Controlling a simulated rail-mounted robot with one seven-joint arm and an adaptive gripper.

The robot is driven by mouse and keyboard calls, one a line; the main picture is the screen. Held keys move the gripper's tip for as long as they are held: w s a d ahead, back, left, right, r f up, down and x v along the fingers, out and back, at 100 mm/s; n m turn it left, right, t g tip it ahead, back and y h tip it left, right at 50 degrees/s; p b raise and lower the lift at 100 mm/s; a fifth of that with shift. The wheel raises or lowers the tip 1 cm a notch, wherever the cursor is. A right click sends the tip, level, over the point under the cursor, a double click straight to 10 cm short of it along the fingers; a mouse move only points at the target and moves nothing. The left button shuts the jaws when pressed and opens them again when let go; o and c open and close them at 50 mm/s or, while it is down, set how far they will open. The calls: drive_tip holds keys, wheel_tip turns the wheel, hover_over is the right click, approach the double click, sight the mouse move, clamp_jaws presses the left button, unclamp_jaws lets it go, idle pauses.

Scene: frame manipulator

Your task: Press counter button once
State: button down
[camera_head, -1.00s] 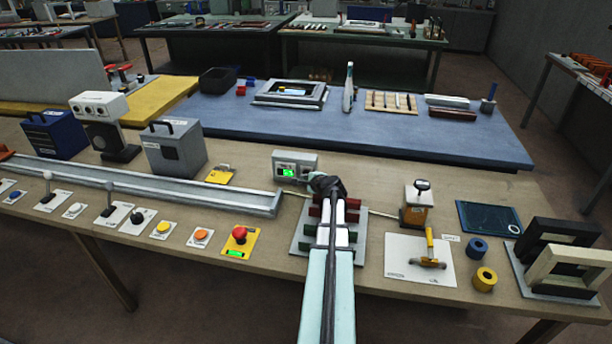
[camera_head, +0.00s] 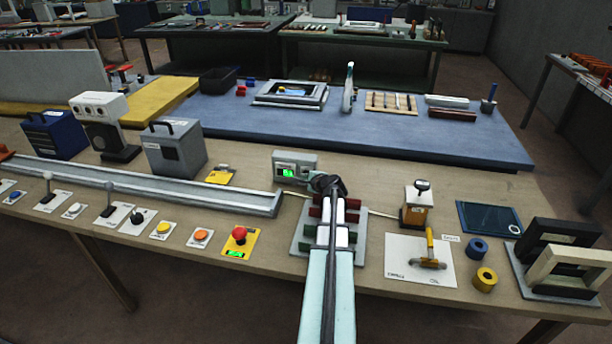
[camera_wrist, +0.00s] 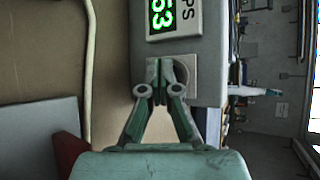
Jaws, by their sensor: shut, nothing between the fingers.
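The counter is a grey box (camera_head: 296,163) with a lit green display, standing on the wooden bench beyond my arm. In the wrist view its display (camera_wrist: 162,16) shows green digits, with "53" readable and the rest cut off. A round grey button (camera_wrist: 183,74) sits on a square plate on the counter's face, partly hidden behind my fingers. My gripper (camera_wrist: 164,80) is shut and empty, its fingertips in front of the button and overlapping its edge in the picture. Whether they touch it I cannot tell. In the head view my gripper (camera_head: 312,179) is beside the counter's lower right.
A rack with red and green blocks (camera_head: 305,229) lies under my arm. A long grey channel (camera_head: 160,187) runs left of the counter. A red button on a yellow plate (camera_head: 239,240) and a wooden box with a black knob (camera_head: 416,211) stand nearby.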

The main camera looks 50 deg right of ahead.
drive_tip(key=shift+d, duration=0.2)
idle(0.3)
drive_tip(key=shift+a, duration=0.1)
drive_tip(key=shift+s+a+b, duration=0.3)
drive_tip(key=shift+a+b, duration=0.05)
drive_tip(key=shift+a, duration=0.35)
drive_tip(key=shift+s+a+b, duration=0.2)
drive_tip(key=shift+s+a, duration=0.15)
drive_tip(key=shift+a, duration=0.4)
drive_tip(key=shift+s+a+b, duration=0.15)
drive_tip(key=shift+s+a, duration=0.15)
drive_tip(key=shift+a, duration=0.5)
drive_tip(key=shift+s+a+b, duration=0.2)
drive_tip(key=shift+s+a, duration=0.15)
drive_tip(key=shift+a, duration=0.4)
